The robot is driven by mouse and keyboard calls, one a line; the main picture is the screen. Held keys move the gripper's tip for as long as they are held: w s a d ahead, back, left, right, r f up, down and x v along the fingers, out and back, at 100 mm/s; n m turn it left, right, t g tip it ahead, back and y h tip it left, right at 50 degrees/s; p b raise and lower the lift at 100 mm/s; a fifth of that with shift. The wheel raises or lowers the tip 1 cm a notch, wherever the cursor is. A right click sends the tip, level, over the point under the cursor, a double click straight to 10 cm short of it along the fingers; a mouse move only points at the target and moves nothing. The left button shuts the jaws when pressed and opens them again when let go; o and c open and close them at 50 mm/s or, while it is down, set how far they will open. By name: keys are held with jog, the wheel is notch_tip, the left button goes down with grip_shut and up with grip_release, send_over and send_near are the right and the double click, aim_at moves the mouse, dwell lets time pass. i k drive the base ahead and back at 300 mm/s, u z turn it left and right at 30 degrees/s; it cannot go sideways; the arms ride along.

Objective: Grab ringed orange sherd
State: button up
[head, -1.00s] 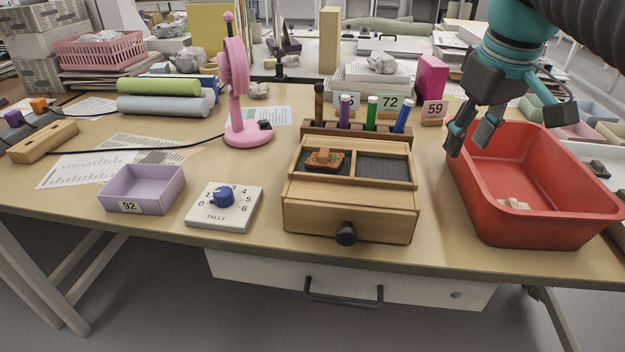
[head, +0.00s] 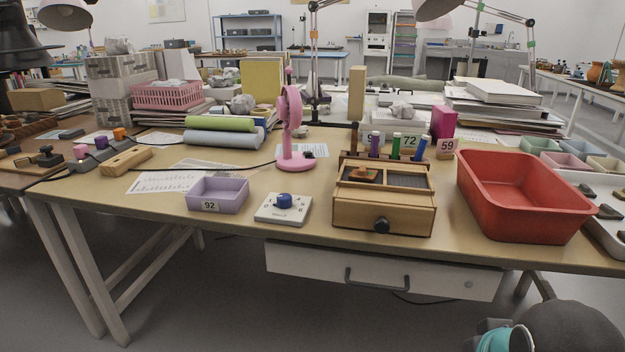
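An orange-brown sherd (head: 363,174) lies in the left compartment on top of the wooden drawer box (head: 383,216). It is small in this view, and I cannot make out a ring mark on it now. The right compartment of the box looks empty. My gripper is not in view; only a dark part of my arm with a teal band shows at the bottom right corner.
A red bin (head: 525,226) stands right of the box, with a white tray of dark sherds (head: 608,212) beyond. A dial block (head: 268,214), lilac box (head: 231,189) and pink fan (head: 293,165) stand to the left. Marker pens (head: 396,146) stand behind the box.

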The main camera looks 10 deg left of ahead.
aim_at(361, 174)
jog(key=u, duration=0.55)
jog(key=i, duration=0.65)
jog(key=z, duration=2.85)
jog(key=k, duration=2.05)
jog(key=u, duration=2.05)
jog(key=i, duration=0.55)
